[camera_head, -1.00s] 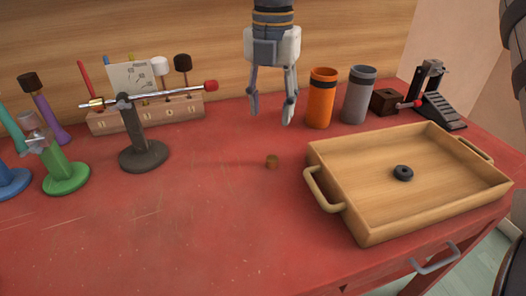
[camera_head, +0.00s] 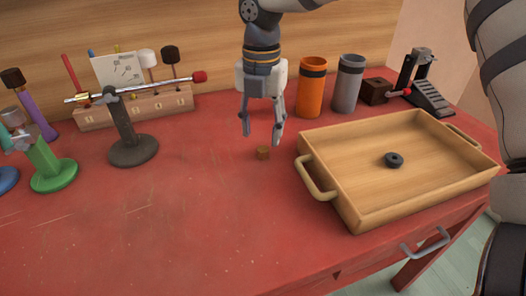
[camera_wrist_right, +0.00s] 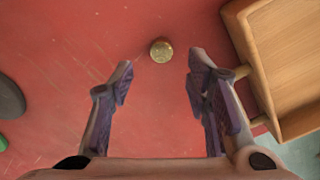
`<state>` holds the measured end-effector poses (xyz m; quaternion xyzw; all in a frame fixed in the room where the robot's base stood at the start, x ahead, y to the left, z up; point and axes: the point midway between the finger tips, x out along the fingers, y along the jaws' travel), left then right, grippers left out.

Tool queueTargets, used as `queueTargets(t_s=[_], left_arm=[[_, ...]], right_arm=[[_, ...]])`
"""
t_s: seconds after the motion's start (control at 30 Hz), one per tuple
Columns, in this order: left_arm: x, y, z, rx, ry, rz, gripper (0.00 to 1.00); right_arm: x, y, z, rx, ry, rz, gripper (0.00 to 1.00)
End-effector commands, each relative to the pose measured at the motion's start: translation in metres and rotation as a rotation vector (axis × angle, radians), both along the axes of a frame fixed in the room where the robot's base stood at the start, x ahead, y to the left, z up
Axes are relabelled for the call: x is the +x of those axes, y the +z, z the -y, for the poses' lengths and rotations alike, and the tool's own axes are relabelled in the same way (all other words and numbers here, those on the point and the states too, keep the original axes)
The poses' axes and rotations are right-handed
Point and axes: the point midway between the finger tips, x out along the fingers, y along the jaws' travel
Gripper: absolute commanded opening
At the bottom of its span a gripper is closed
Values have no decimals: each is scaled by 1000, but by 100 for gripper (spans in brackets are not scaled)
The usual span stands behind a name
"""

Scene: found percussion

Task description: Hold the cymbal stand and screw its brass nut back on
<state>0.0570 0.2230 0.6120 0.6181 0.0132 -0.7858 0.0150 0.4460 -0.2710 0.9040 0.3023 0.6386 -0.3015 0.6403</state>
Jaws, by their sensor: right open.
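The small brass nut (camera_head: 263,153) lies on the red table. In the wrist view the nut (camera_wrist_right: 161,51) is round and gold, just ahead of the gap between the fingertips. My right gripper (camera_head: 262,138) points down, open and empty, close above the nut; its spread fingers also show in the wrist view (camera_wrist_right: 160,75). A dark grey stand (camera_head: 124,125), apparently the cymbal stand, stands upright at the left. It carries a near-level metal rod with a red tip (camera_head: 200,77) and a brass-coloured other end. My left gripper is not in view.
A wooden tray (camera_head: 345,205) with a black ring (camera_head: 394,160) lies right of the nut. Orange (camera_head: 311,90) and grey (camera_head: 348,85) cups and a pedal (camera_head: 425,85) stand behind. A mallet rack (camera_head: 150,110) and green stand (camera_head: 54,174) are left. The table front is clear.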

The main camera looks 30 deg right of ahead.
Motion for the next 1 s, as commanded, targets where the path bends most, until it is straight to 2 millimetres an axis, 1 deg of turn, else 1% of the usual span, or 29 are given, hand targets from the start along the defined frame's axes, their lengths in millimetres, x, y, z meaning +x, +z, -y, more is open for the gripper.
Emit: queueTargets(t_s=[0.1, 0.2, 0.3, 0.67, 0.77, 0.8, 0.87, 1.0], left_arm=[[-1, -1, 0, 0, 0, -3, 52], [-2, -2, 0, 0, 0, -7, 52], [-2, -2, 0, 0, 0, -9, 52], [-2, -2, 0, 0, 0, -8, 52], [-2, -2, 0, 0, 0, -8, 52], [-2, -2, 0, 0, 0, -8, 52], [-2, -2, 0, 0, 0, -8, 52], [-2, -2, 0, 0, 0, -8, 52]], right_arm=[[-2, -22, 2, 1, -1, -8, 44], [-1, -38, 2, 1, 0, -6, 44], [-1, -48, 2, 0, 0, -5, 44], [-1, -49, 2, 0, 0, -1, 44], [-1, -49, 2, 0, 0, -1, 24], [-1, -49, 2, 0, 0, -1, 15], [-1, -49, 2, 0, 0, -1, 2], [-1, -49, 2, 0, 0, -1, 2]])
